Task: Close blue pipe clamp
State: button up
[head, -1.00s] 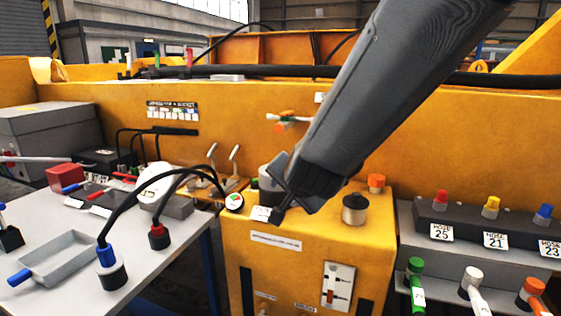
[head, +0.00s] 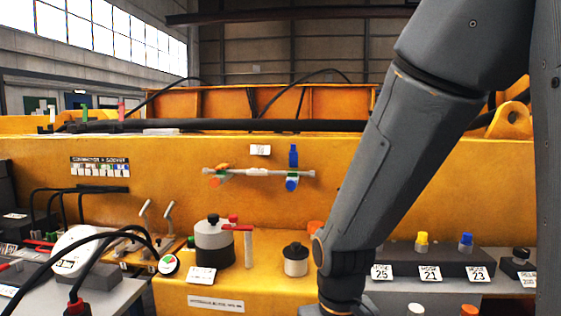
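The blue pipe clamp (head: 293,157) is at the right end of a thin pale horizontal pipe (head: 256,171) on the yellow wall. A blue upright piece stands above the pipe, and a rounded blue piece sits below it beside a bit of green. I cannot tell from this view whether its jaws are apart. My gripper is out of the picture: my arm comes down on the right and its wrist runs off the bottom edge, below and right of the clamp. Nothing covers the clamp.
A grey cylinder with red handle (head: 214,242) and a smaller pale cylinder (head: 295,260) stand on the yellow block below. Numbered hose connectors (head: 430,262) lie right.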

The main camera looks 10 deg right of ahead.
aim_at(293, 153)
jog(key=z, duration=0.05)
jog(key=k, duration=0.5)
jog(key=u, duration=0.8)
jog(key=i, duration=1.05)
jog(key=z, duration=0.35)
